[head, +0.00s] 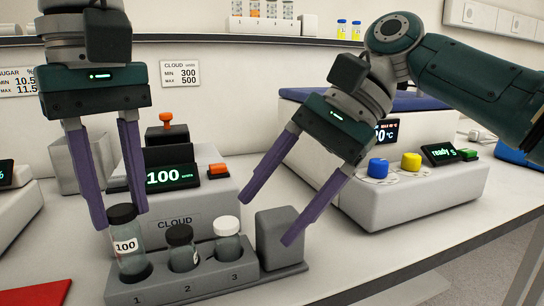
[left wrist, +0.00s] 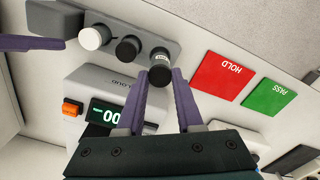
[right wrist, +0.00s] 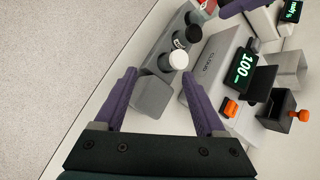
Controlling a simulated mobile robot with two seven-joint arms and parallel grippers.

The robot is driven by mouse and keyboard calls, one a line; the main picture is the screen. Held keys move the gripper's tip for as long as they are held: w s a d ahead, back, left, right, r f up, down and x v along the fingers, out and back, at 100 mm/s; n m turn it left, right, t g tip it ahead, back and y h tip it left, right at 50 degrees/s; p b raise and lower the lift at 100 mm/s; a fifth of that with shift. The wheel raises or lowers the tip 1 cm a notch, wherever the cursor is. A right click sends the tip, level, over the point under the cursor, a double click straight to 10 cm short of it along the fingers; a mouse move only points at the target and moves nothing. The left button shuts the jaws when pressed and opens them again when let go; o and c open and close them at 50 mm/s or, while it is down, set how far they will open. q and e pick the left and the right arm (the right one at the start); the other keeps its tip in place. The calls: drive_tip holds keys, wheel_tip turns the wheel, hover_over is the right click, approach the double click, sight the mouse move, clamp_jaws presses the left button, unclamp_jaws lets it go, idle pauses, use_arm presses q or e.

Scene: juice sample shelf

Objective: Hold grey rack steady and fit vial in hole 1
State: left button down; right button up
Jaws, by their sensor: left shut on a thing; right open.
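The grey rack (head: 215,287) stands on the bench with holes marked 1, 2 and 3, and a raised grey block (head: 280,240) at its right end. My left gripper (head: 118,217) is shut on the black-capped vial labelled 100 (head: 128,246), whose cap also shows in the left wrist view (left wrist: 160,75). The vial leans slightly, its lower end at hole 1; how deep it sits is unclear. A black-capped vial (head: 182,250) stands in hole 2 and a white-capped one (head: 228,240) in hole 3. My right gripper (head: 269,219) is open, its fingers at either side of the block.
The CLOUD instrument (head: 190,200) reading 100 stands right behind the rack. A white machine (head: 420,190) with blue and yellow knobs is to the right. A red HOLD mat (left wrist: 222,75) and green PASS mat (left wrist: 270,108) lie left of the rack. Bench right of the rack is clear.

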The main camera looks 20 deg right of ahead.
sight(283, 214)
drive_tip(key=w+d+r+m+h, duration=0.1)
drive_tip(key=w+d+r+m, duration=0.1)
drive_tip(key=d+r+m, duration=0.35)
drive_tip(key=shift+m+g, duration=0.4)
drive_tip(key=shift+m, duration=0.35)
drive_tip(key=shift+d+f+x, duration=0.15)
drive_tip(key=shift+d+x, duration=0.05)
drive_tip(key=shift+x, duration=1.45)
drive_tip(key=shift+d+f+x, duration=0.1)
drive_tip(key=shift+d+x, duration=0.1)
drive_tip(key=shift+x, duration=1.45)
drive_tip(key=shift+d+f+x, duration=0.15)
drive_tip(key=shift+d+x, duration=0.05)
drive_tip(key=shift+x, duration=1.45)
drive_tip(key=c, duration=0.9)
drive_tip(key=shift+o, duration=0.2)
